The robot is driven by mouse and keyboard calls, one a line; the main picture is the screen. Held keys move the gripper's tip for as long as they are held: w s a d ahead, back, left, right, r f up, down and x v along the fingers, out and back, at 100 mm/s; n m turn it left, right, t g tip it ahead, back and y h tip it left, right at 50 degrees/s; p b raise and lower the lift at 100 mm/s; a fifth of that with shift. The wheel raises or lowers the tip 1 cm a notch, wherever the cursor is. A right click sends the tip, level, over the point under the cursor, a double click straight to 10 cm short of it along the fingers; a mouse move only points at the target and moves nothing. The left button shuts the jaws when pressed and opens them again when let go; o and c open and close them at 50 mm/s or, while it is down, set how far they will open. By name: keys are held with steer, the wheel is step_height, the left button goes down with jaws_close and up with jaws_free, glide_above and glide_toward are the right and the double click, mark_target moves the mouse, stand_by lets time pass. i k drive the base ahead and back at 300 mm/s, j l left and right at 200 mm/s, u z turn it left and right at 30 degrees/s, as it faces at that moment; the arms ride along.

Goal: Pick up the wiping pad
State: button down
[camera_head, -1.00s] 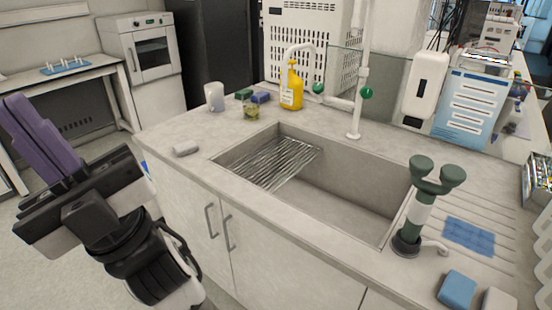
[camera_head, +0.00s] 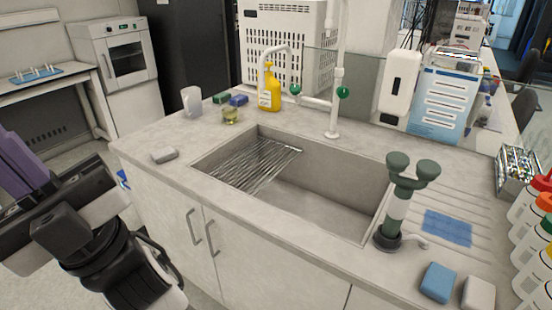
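Several pad-like things lie on the sink counter, and I cannot tell which is the wiping pad. A flat blue quilted cloth (camera_head: 447,228) lies on the ribbed drainboard at right. A thick blue block (camera_head: 438,282) and a whitish block (camera_head: 478,293) lie at the front right. A small light grey pad (camera_head: 164,154) lies left of the sink. My gripper (camera_head: 18,165), with purple fingers, is at the left edge, apart from the counter. Its fingers are partly cut off, and their opening is unclear.
The sink (camera_head: 330,200) with a wire rack (camera_head: 255,165) fills the counter's middle. A dark green eyewash fitting (camera_head: 398,205) stands at its right. A yellow bottle (camera_head: 268,90), a white cup (camera_head: 191,101) and a tap post (camera_head: 335,100) stand behind. Coloured-cap bottles (camera_head: 530,235) crowd the right edge.

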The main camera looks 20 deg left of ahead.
mark_target(167, 154)
steer(key=j+u, duration=0.1)
steer(key=u, duration=0.2)
steer(key=i+j+u, duration=0.1)
steer(key=u, duration=0.25)
steer(key=i+j+u, duration=0.5)
steer(key=i, duration=0.45)
steer(key=i+j, duration=0.2)
steer(key=i, duration=0.15)
steer(key=i+j, duration=0.2)
steer(key=i, duration=0.15)
